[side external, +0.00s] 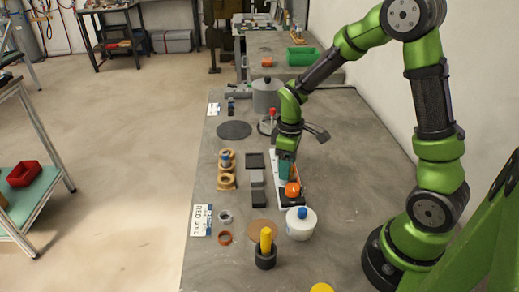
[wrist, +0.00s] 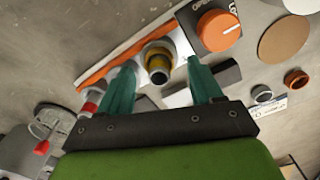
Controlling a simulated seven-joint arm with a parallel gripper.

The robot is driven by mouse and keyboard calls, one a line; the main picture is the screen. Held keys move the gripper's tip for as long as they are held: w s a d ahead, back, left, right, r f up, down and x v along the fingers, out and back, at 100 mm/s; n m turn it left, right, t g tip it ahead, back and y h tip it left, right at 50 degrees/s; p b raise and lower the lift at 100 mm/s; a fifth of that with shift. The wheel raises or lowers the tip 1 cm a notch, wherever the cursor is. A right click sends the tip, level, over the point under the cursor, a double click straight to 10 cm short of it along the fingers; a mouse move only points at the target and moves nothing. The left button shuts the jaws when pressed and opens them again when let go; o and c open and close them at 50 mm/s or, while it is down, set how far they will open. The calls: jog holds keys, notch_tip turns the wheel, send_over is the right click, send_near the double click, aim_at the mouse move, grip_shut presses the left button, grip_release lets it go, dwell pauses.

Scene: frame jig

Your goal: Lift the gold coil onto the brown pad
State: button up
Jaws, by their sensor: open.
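In the wrist view a short round piece with a gold-yellow band and dark top, which looks like the gold coil (wrist: 158,64), stands on a white strip. My gripper (wrist: 161,70) is open, with one teal fingertip on each side of it; I cannot tell whether they touch it. In the side view my gripper (side external: 286,172) is low over the strip and hides the coil. The brown pad (side external: 264,229) is a flat, bare disc toward the front of the bench; it also shows at the upper right of the wrist view (wrist: 284,39).
An orange knob on a dark box (side external: 292,189) is close beside my gripper. A white round container (side external: 301,224) and a black cup with a yellow handle (side external: 265,255) flank the pad. A grey ring (side external: 225,216) and a copper ring (side external: 225,238) lie left of it.

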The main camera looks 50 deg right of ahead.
jog(key=shift+f, duration=0.55)
jog(key=c, duration=1.1)
notch_tip(320, 180, up, 15)
jog(key=shift+f, duration=0.2)
